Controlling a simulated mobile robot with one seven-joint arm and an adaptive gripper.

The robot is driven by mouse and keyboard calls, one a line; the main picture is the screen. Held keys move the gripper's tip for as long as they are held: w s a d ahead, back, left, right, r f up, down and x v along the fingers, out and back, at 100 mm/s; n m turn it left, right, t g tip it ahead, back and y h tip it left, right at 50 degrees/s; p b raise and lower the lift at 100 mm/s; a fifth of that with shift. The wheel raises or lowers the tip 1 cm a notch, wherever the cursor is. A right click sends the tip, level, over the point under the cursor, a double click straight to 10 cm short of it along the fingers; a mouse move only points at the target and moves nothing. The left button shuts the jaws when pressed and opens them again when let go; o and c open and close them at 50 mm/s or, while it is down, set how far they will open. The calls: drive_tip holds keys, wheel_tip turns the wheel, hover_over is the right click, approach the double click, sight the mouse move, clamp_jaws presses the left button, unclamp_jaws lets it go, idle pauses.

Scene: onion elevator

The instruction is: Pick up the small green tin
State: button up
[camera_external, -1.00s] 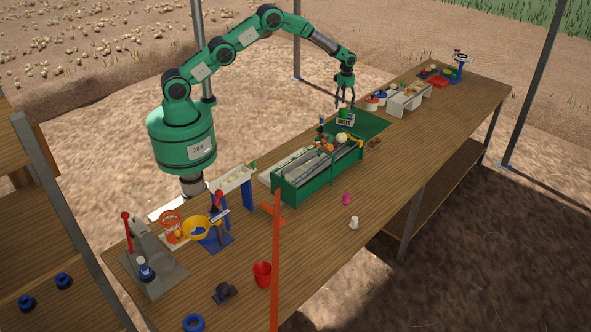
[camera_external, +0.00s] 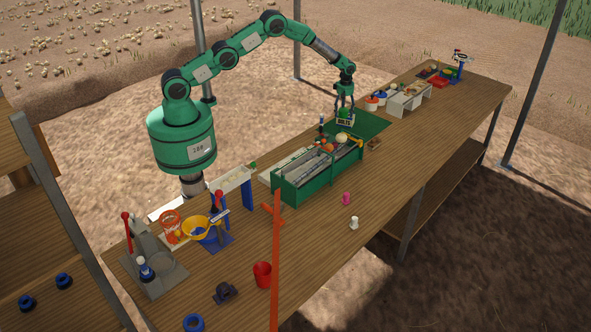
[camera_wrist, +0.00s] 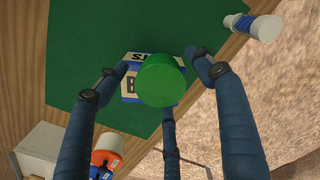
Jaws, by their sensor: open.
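The small green tin (camera_wrist: 160,80) is a round, bright green thing seen from above in the wrist view. It sits over a white and blue labelled box (camera_wrist: 131,84), whose lettering is partly hidden. The tin also shows in the external view (camera_external: 344,113), on top of the labelled box (camera_external: 345,121). My gripper (camera_wrist: 163,82) has three dark blue fingers, open and spread around the tin and box. In the external view my gripper (camera_external: 345,113) points down over the tin. I cannot tell whether any finger touches it.
A green mat (camera_external: 371,124) lies under the box. A green toolbox-like container (camera_external: 300,187) stands nearby, with a white stand (camera_external: 408,98) and red and blue pots (camera_external: 371,104) on the other side.

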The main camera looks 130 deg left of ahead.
sight(344, 110)
idle(0.4)
drive_tip(key=c, duration=1.4)
drive_tip(key=shift+r, duration=0.1)
drive_tip(key=shift+r, duration=4.95)
